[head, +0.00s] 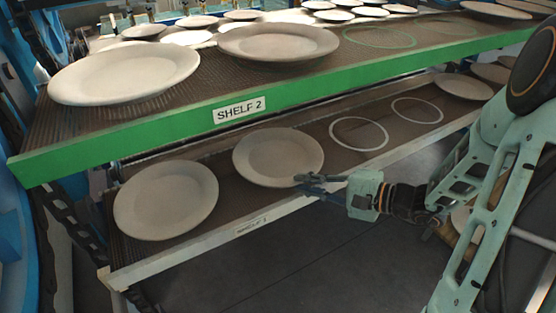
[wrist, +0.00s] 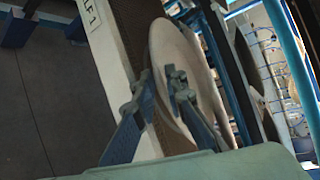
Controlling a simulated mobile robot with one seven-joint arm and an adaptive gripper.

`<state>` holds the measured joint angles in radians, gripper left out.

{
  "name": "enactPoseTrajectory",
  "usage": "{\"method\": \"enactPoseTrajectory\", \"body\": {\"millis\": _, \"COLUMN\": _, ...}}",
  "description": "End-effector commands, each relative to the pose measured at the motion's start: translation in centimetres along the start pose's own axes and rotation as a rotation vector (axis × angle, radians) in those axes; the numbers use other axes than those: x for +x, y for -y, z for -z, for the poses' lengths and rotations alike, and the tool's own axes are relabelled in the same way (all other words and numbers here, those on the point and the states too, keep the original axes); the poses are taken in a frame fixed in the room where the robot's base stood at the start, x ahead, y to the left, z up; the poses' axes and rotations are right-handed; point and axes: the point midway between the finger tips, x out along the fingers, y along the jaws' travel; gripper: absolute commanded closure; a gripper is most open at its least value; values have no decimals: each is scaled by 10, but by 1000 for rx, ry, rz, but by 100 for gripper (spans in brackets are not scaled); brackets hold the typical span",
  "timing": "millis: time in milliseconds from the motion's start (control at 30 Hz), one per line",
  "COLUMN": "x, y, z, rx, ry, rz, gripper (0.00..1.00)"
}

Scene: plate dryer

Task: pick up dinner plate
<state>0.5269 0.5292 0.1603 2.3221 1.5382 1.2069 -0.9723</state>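A round off-white dinner plate (head: 277,155) lies on the lower shelf, right of another like plate (head: 166,199). My gripper (head: 302,183) is at the front right rim of the right-hand plate. In the wrist view, the plate (wrist: 187,50) fills the middle. My gripper (wrist: 160,80) shows there with its two fingers apart, one overlapping the plate face and the other to its left, by the shelf edge. I cannot tell whether the rim lies between the fingers or touches them.
The upper shelf, with a green front edge (head: 300,92) marked SHELF 2, hangs above and carries several plates. The lower shelf has a pale front edge (head: 200,247) and empty white ring marks (head: 359,148) to the right. Open dark floor (head: 330,250) lies in front.

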Motion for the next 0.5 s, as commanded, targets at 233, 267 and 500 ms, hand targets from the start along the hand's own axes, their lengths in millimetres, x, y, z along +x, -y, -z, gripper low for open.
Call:
{"method": "enactPoseTrajectory", "body": {"millis": 233, "x": 37, "y": -3, "z": -5, "rx": 0, "ry": 3, "rz": -2, "gripper": 88}}
{"method": "enactPoseTrajectory", "body": {"millis": 267, "x": 41, "y": -3, "z": -5, "rx": -1, "ry": 4, "rz": -2, "gripper": 88}}
{"method": "enactPoseTrajectory", "body": {"millis": 500, "x": 47, "y": -2, "z": -4, "rx": 0, "ry": 0, "rz": -2, "gripper": 88}}
